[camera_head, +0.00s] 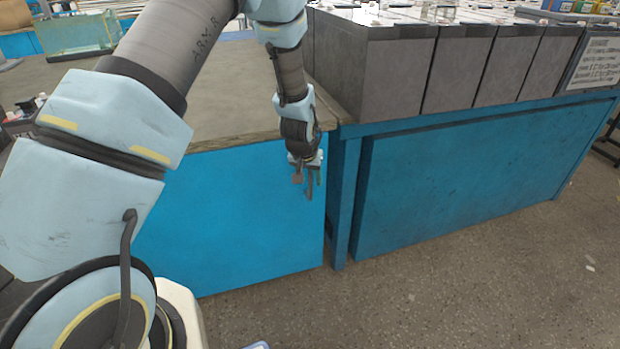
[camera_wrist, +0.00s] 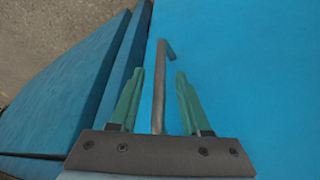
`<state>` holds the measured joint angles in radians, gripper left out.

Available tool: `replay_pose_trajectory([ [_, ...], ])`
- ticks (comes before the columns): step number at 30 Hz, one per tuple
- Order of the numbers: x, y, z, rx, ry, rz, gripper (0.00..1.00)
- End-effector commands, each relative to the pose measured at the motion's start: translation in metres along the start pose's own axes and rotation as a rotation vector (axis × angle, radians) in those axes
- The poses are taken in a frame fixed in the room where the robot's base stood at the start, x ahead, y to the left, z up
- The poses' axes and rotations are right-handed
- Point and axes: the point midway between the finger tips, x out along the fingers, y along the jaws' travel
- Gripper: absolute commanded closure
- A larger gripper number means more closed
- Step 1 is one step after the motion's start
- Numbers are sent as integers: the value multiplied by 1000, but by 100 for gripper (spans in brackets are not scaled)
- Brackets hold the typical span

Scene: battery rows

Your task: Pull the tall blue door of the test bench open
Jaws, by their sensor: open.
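The tall blue door (camera_head: 235,225) of the test bench is the flat panel below the worn bench top at the left. It fills the right of the wrist view (camera_wrist: 265,75) and looks closed. Its brown bar handle (camera_wrist: 160,85) stands along the door near its edge, with a bent end. My gripper (camera_head: 307,176) is in front of the door's right edge. In the wrist view its green fingers (camera_wrist: 160,75) are open, one on each side of the handle. I see gaps between fingers and handle. Part of the handle is hidden behind the gripper's palm.
A blue post (camera_head: 343,200) and a second blue panel (camera_head: 470,175) stand right of the door. Large grey battery blocks (camera_head: 385,75) sit above that panel. A glass tank (camera_head: 80,35) stands on the bench top (camera_head: 230,100). The speckled floor (camera_head: 430,290) in front is clear.

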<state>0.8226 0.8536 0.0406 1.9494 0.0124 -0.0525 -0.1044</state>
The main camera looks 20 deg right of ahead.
Motion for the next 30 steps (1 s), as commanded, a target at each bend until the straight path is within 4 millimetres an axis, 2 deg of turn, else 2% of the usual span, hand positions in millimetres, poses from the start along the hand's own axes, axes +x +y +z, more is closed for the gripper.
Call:
replay_pose_trajectory([
  [6, 0, 0, 0, 0, 0, 0, 53],
  [19, 0, 0, 0, 0, 0, 0, 100],
  [30, 0, 0, 0, 0, 0, 0, 100],
])
